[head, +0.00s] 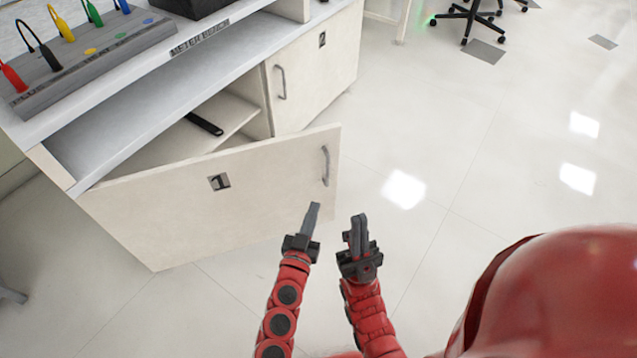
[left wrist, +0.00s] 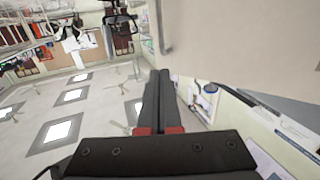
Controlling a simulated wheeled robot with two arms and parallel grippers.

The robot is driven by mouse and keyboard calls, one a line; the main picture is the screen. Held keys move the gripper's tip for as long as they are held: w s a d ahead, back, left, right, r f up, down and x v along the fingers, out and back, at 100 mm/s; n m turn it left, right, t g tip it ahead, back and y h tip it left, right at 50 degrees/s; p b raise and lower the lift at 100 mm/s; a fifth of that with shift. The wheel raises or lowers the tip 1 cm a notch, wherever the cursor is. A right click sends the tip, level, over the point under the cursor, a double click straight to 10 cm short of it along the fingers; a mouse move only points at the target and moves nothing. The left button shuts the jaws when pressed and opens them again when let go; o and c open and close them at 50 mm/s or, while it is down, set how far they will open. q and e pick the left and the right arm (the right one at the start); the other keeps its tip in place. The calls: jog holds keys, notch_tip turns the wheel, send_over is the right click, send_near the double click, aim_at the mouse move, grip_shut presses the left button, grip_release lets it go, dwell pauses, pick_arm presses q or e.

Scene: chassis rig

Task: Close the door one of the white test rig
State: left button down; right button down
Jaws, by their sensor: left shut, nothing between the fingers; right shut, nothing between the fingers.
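A white cabinet door (head: 150,215) of the test rig stands open, swung out from its cabinet. It has a small dark label (head: 219,182) and a grey bar handle (head: 326,166) near its free edge. In the left wrist view the pale panel (left wrist: 250,45) and a handle (left wrist: 165,30) show close to the fingers. My left gripper (head: 315,208) is shut and empty, just below the handle in the head view; whether it touches the door I cannot tell. It also shows in the left wrist view (left wrist: 157,80). My right gripper (head: 358,222) is shut and empty, to its right.
A second door (head: 308,75) on the same cabinet is closed. A dark object (head: 204,124) lies on the shelf inside the open compartment. The worktop carries a grey block (head: 95,62) with coloured leads. The floor (head: 470,150) to the right is clear; wheeled chairs (head: 468,20) stand far back.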

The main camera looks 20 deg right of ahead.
aim_at(328, 162)
pick_arm(q)
jog(key=b+x, duration=0.2)
jog(key=x, duration=1)
jog(key=shift+w+f, duration=0.2)
jog(key=shift+w, duration=0.2)
jog(key=shift+w+d+r, duration=0.15)
jog(key=shift+w+d, duration=0.05)
jog(key=shift+w, duration=0.2)
